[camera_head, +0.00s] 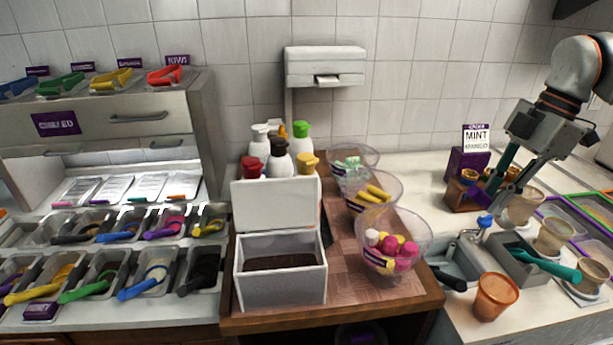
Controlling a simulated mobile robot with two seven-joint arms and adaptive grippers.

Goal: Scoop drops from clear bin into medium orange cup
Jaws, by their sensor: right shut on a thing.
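An orange see-through cup (496,297) stands upright on the white counter at the lower right. My right gripper (496,194) comes in from the upper right and points down, above the counter and behind the cup. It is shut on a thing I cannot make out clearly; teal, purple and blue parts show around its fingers. Low clear bins (592,232) with coloured rims lie at the right edge, partly cut off; I cannot tell what drops they hold. My left gripper is not in view.
A grey bin with a teal scoop (548,263) stands behind the orange cup, with tan cups (552,236) around it.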

